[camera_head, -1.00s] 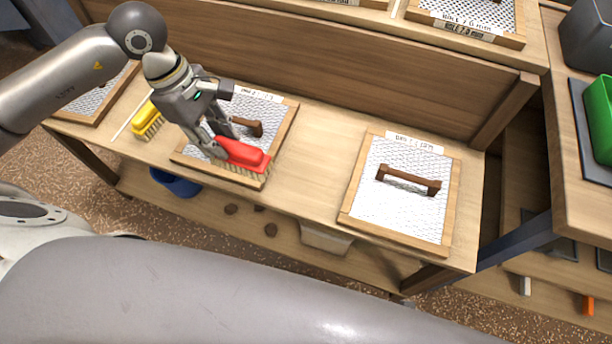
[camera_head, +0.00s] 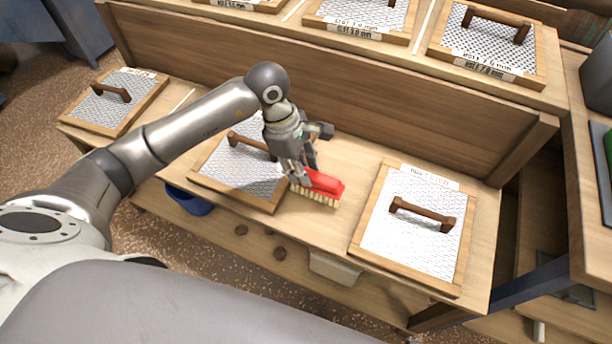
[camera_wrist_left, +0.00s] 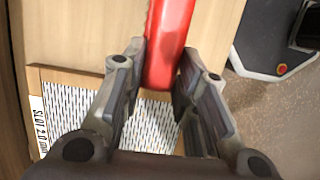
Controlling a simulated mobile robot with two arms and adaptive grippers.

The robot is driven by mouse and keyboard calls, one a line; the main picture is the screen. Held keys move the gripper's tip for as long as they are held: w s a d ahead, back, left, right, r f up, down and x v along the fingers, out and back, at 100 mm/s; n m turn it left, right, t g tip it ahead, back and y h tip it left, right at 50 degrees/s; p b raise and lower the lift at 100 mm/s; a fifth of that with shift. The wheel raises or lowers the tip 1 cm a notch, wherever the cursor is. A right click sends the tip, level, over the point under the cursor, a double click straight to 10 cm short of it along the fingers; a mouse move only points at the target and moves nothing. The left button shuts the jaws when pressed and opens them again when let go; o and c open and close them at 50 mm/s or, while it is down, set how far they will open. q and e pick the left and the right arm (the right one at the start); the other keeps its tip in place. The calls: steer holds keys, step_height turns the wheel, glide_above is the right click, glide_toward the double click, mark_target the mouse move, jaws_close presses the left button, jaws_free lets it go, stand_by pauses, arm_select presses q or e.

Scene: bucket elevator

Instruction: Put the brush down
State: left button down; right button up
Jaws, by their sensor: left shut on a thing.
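A red brush (camera_head: 324,183) with pale bristles is in my left gripper (camera_head: 303,178), whose fingers are shut on one end of it. The brush is over the bare wood between the middle and right screens, bristles down. I cannot tell whether the bristles touch the wood. In the left wrist view, the red brush (camera_wrist_left: 168,40) sits between the two fingers of my left gripper (camera_wrist_left: 162,70) and runs out of the top of the picture. My right gripper is in neither view.
Framed mesh screens with brown handles lie on the bench: left (camera_head: 118,100), middle (camera_head: 232,175) and right (camera_head: 415,235). More screens (camera_head: 488,45) lie on the upper shelf. A blue bowl (camera_head: 188,200) is below. A strip of bare bench (camera_head: 335,222) lies between the middle and right screens.

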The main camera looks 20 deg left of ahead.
arm_select(q)
steer(key=shift+w+d+f, duration=0.1)
steer(key=shift+d+f, duration=0.1)
steer(key=shift+f, duration=0.05)
steer(key=x, duration=0.3)
steer(key=shift+a+f, duration=0.2)
steer(key=shift+f, duration=0.05)
steer(key=shift+w+f, duration=0.1)
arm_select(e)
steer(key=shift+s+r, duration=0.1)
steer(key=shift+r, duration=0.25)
arm_select(q)
steer(key=c, duration=1.1)
jaws_free()
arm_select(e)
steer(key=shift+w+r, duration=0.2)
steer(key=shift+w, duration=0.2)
arm_select(q)
steer(key=v, duration=1.2)
steer(key=shift+a+p, duration=0.1)
steer(key=shift+p, duration=0.2)
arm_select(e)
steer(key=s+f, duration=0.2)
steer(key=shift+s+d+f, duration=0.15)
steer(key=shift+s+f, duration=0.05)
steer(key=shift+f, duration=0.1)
